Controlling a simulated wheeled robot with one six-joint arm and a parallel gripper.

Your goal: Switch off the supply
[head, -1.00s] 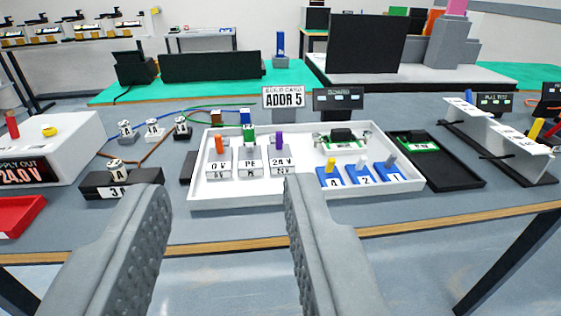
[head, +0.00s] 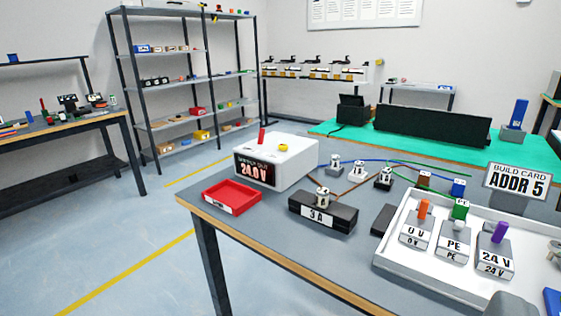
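The supply (head: 299,163) is a white box at the left end of the workbench. Its dark front display reads 24.0 V in lit characters. A red lever (head: 262,136) stands upright on its top at the left, and a yellow round knob (head: 284,147) sits on its top to the right. Only a grey rounded piece of my gripper (head: 511,304) shows at the bottom right edge. It is far from the supply, and its opening is out of sight.
A red tray (head: 232,197) and a black 3 A holder (head: 323,213) stand in front of the supply. Wires run right from it past small terminals. A white tray (head: 381,262) with labelled blocks is at right. Free floor lies left of the bench.

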